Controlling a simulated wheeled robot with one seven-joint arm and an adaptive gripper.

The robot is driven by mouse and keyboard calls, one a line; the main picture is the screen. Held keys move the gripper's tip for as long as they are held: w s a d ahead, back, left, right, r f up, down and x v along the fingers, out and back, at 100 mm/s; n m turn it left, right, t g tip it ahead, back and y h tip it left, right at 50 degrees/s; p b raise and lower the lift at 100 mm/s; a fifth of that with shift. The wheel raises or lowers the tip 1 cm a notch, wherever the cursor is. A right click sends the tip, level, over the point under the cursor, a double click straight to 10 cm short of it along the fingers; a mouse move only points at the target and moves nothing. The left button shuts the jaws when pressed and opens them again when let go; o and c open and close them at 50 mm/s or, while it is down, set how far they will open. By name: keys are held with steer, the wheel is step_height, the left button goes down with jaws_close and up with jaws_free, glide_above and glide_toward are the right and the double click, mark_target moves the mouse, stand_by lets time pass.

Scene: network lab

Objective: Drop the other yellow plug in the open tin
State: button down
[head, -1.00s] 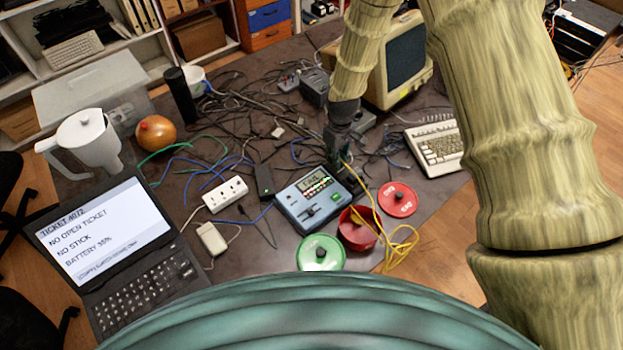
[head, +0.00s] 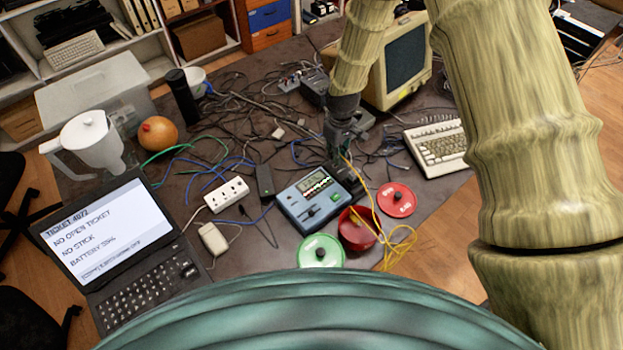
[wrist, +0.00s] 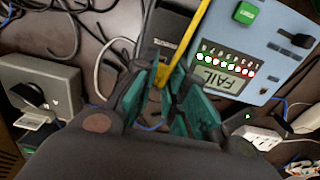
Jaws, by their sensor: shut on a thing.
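My gripper (head: 339,156) is over the table just behind the blue tester. In the wrist view its teal fingers (wrist: 168,82) are closed on the end of a yellow cable (wrist: 186,42), at the yellow plug (wrist: 164,75), which the fingers mostly hide. The open red tin (head: 357,231) stands in front of the tester's right side. Yellow cable (head: 401,245) runs over the tin and lies in loops to its right. I cannot make out another plug inside the tin.
The blue tester (head: 311,198) reads FAIL in the wrist view (wrist: 222,79). A black block (head: 347,178) is beside it. A red lid (head: 397,200) lies right of the tin, a green lid (head: 321,251) to its left. Tangled cables, a power strip (head: 227,195) and a keyboard (head: 437,147) surround them.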

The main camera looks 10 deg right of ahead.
steer(key=shift+r+p, duration=0.4)
steer(key=shift+r, duration=0.3)
steer(key=shift+r, duration=0.1)
